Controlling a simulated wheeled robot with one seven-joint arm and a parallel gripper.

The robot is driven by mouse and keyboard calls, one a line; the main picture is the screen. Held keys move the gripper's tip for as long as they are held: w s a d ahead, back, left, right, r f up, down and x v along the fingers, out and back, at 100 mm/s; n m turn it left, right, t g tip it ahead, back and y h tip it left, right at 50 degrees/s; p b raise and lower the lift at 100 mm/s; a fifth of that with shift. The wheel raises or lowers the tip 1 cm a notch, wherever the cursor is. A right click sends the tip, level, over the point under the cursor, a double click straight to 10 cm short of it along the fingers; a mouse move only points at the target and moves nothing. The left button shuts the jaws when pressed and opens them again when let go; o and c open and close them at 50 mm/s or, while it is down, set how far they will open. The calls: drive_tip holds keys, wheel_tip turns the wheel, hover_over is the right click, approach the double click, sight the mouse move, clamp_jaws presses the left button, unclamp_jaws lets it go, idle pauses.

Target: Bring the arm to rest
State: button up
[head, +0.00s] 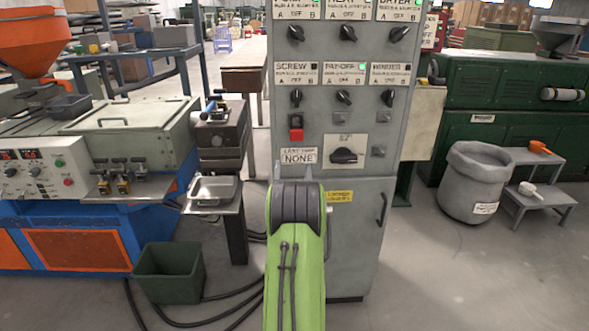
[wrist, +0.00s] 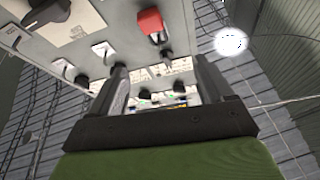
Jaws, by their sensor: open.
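My green arm (head: 294,280) rises from the bottom centre of the head view. My gripper (head: 293,172) is at its far end, in front of the grey control cabinet (head: 352,240), below the label reading NONE. In the wrist view my gripper (wrist: 162,85) has its two dark fingers spread apart, with nothing held between them. The cabinet face (wrist: 115,35) fills the top of that view, tilted, with a red switch (wrist: 152,24) and black knobs. The red switch also shows in the head view (head: 296,128), above the gripper. I cannot tell how far the fingertips are from the panel.
A blue and orange machine (head: 65,245) stands left, with a metal tray (head: 212,192) beside it. A green bin (head: 168,272) and black cables lie on the floor. A grey bucket (head: 478,185) and a step stand (head: 540,197) are right. The right foreground floor is clear.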

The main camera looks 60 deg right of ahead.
drive_tip(key=shift+f, duration=0.25)
